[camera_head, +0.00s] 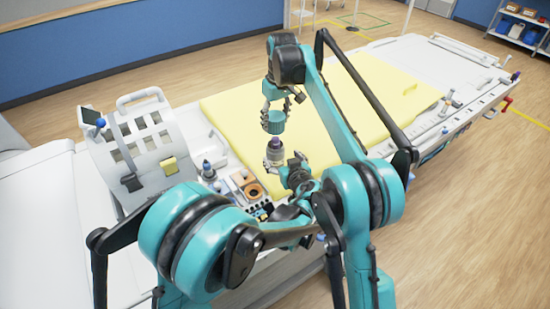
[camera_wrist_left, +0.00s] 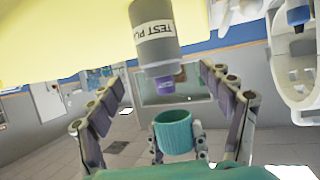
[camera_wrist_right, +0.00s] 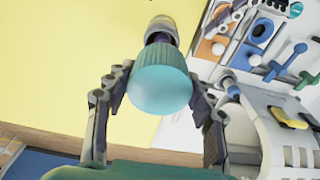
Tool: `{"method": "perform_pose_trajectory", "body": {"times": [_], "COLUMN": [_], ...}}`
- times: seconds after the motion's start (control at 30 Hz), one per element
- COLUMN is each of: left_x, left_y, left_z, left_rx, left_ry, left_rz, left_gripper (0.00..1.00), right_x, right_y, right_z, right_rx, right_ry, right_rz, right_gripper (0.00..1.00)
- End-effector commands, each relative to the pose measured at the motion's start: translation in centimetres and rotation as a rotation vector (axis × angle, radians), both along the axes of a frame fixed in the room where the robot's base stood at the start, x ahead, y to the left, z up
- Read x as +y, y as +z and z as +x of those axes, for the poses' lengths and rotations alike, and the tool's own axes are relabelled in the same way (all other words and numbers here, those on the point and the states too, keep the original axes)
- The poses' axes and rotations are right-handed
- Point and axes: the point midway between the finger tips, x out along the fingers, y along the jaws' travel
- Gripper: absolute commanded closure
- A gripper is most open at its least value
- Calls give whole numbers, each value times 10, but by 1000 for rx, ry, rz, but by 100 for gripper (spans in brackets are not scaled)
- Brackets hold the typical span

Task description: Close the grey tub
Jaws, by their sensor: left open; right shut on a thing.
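The grey tub (camera_head: 275,154) stands upright near the yellow pad's edge, with a purple top (camera_head: 275,143). In the left wrist view the tub (camera_wrist_left: 155,40) appears upside down, with part of its printed label showing. My left gripper (camera_head: 292,173) is open beside the tub; its fingertips (camera_wrist_left: 162,80) spread to either side with no clear contact. My right gripper (camera_head: 273,112) is shut on a teal lid (camera_head: 273,123) and holds it above the tub, apart from it. In the right wrist view the lid (camera_wrist_right: 160,88) partly hides the tub (camera_wrist_right: 162,28).
The yellow pad (camera_head: 345,100) lies on a white table. A white arched frame (camera_head: 140,140) stands at the left. A tray of small parts (camera_head: 240,184) is left of my left gripper. The pad behind the tub is clear.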

Motion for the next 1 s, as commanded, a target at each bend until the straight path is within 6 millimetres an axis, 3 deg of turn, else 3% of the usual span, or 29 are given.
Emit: {"method": "perform_pose_trajectory", "body": {"times": [0.17,0.7,1.0], "left_x": [4,29,33], "left_y": [-5,-40,-46], "left_z": [12,94,106], "left_rx": [1,0,1], "left_ry": [3,2,0], "left_rz": [-1,1,0], "left_gripper": [20,20,20], "right_x": [0,0,0], "right_y": [0,0,0], "right_z": [0,0,0], "right_rx": [0,0,0], "right_ry": [0,-1,-1], "right_rz": [0,0,0], "right_gripper": [66,66,66]}}
